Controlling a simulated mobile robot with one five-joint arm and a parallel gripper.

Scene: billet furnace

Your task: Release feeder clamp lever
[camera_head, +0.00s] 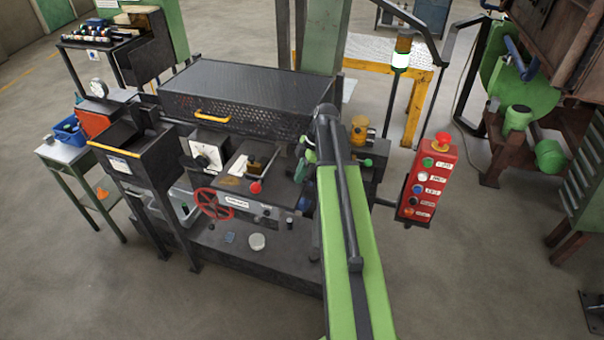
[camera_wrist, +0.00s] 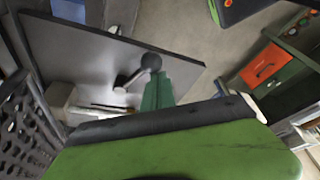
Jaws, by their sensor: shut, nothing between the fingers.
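In the wrist view a lever (camera_wrist: 132,80) with a dark ball knob (camera_wrist: 150,62) and a short grey arm stands over a flat grey plate (camera_wrist: 85,60). I take it for the clamp lever; I cannot make it out in the head view. My gripper (camera_wrist: 158,85) shows green and shut just below the knob. The fingertips overlap the knob's lower edge in the picture, and I cannot tell whether they touch it. Nothing is held. In the head view my gripper (camera_head: 303,163) is down beside the machine's top, partly hidden by my green arm.
A black mesh guard (camera_head: 240,90) with a yellow handle is behind the machine. A lever with a red knob (camera_head: 255,187) and a red handwheel (camera_head: 213,203) are left of my arm. A red button box (camera_head: 428,185) stands to the right. Floor in front is clear.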

